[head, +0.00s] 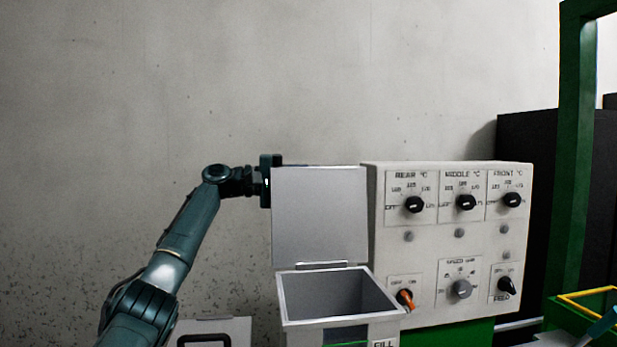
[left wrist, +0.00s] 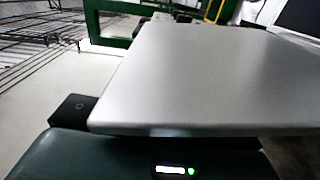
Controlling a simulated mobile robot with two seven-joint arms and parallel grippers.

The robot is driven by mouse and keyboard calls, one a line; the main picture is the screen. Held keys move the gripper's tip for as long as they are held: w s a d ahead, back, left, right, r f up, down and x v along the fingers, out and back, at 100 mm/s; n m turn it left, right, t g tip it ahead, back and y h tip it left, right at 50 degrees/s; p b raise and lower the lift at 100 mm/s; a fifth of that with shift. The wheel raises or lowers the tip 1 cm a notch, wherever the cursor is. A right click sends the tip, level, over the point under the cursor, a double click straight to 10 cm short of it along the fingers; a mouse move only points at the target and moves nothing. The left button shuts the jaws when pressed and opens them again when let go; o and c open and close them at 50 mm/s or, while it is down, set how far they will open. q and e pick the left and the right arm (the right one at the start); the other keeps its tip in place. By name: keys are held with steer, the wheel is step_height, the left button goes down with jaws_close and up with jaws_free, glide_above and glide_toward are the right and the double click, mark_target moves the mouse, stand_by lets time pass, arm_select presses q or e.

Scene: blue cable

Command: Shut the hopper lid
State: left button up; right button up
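The hopper lid (head: 320,217) is a flat grey plate standing upright, hinged along the back rim of the open hopper (head: 335,294). The hopper's inside shows empty grey walls. My left gripper (head: 267,181) is at the lid's upper left edge, very close to it or touching. In the left wrist view the lid (left wrist: 205,80) fills much of the picture and covers most of the fingers; one dark finger part (left wrist: 75,109) shows at its left. The finger gap is hidden, so I cannot tell whether the fingers hold the lid. My right gripper is out of view.
A pale control panel (head: 440,240) with several knobs stands right beside the lid. An orange-handled switch (head: 405,299) sits near the hopper's right rim. A green post (head: 575,150) rises at the far right. The wall area above and left of the lid is free.

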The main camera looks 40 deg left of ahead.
arm_select(q)
steer(key=shift+c, duration=0.4)
steer(key=shift+d, duration=0.1)
jaws_close()
